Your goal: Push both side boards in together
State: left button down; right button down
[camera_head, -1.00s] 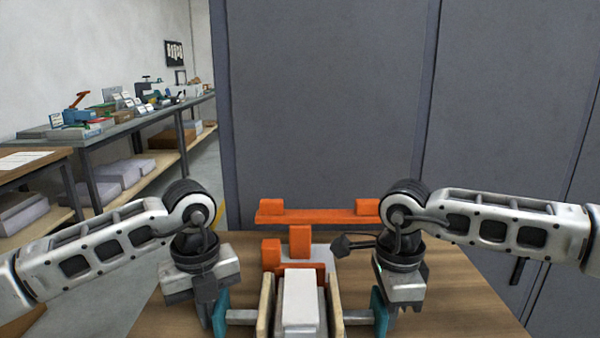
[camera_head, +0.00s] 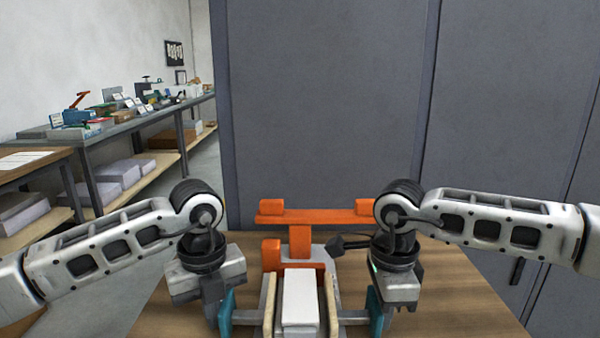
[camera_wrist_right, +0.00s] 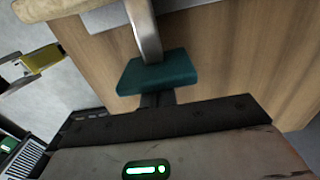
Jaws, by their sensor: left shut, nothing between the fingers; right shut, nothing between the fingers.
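A white paper stack (camera_head: 299,298) stands between the left side board (camera_head: 269,306) and the right side board (camera_head: 332,306), both pale wood. Each board has a grey rod running outward to a teal pad, one on the left (camera_head: 226,313) and one on the right (camera_head: 375,313). My left gripper (camera_head: 213,312) is shut and empty at the outer face of the left pad. My right gripper (camera_head: 384,312) is shut and empty at the right pad's outer side. In the right wrist view, its dark fingers (camera_wrist_right: 157,100) meet the teal pad (camera_wrist_right: 157,73); exact contact is hard to tell.
An orange frame (camera_head: 300,240) stands behind the stack on the wooden table (camera_head: 455,300). A dark lever (camera_head: 350,242) sits close to my right wrist. Grey cabinets (camera_head: 320,110) are behind. A cluttered bench (camera_head: 130,120) is at the far left.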

pick_arm(q)
jog(key=shift+d, duration=0.65)
pick_arm(e)
jog(key=shift+a, duration=0.7)
pick_arm(q)
jog(key=shift+a, duration=0.15)
dwell(0.3)
jog(key=shift+a+r, duration=0.35)
jog(key=shift+a, duration=0.45)
jog(key=shift+a+r, duration=0.3)
jog(key=shift+a, duration=0.55)
jog(key=shift+a+r, duration=0.35)
jog(key=shift+a, duration=0.45)
pick_arm(e)
jog(key=shift+d, duration=0.1)
jog(key=shift+d+r, duration=0.35)
jog(key=shift+d, duration=0.45)
jog(key=shift+d+r, duration=0.3)
jog(key=shift+d, duration=0.55)
jog(key=shift+d+r, duration=0.35)
jog(key=shift+d, duration=0.45)
